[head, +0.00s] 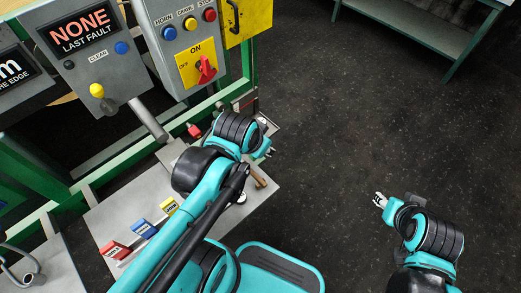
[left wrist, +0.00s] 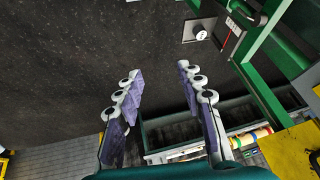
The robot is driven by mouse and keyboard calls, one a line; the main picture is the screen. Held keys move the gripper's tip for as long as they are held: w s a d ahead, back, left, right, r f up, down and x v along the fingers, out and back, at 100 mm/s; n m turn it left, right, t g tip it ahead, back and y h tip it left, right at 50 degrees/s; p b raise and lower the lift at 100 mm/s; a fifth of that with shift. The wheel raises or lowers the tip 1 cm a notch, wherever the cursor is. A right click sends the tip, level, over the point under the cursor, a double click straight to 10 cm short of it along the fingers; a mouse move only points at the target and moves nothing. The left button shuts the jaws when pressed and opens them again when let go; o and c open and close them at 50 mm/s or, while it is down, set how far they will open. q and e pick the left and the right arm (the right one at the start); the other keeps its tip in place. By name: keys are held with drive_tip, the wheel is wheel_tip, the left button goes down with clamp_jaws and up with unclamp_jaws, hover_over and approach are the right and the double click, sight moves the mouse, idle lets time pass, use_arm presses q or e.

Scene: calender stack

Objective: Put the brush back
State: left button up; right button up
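A brown wooden piece (head: 258,178), possibly the brush's handle, shows at the right edge of the grey table (head: 112,207) in the head view. My left arm hides much of it, so I cannot tell its whole shape. My left gripper (head: 268,151) is just above and beyond it in the picture. In the left wrist view the left gripper (left wrist: 160,82) has its two fingers apart with nothing between them, over dark floor. My right gripper (head: 379,201) hangs over the floor at the right, away from the table; its finger gap is too small to judge.
Red, blue and yellow labelled blocks (head: 145,229) stand on the table. A control panel (head: 185,42) with a red switch and green machine frame (head: 128,152) border the left. A green bench (head: 420,28) stands at the back right. The floor between is clear.

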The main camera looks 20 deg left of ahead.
use_arm(q)
drive_tip(key=s+n, duration=0.1)
drive_tip(key=s+d+n+t, duration=0.1)
drive_tip(key=shift+n, duration=0.4)
idle(0.3)
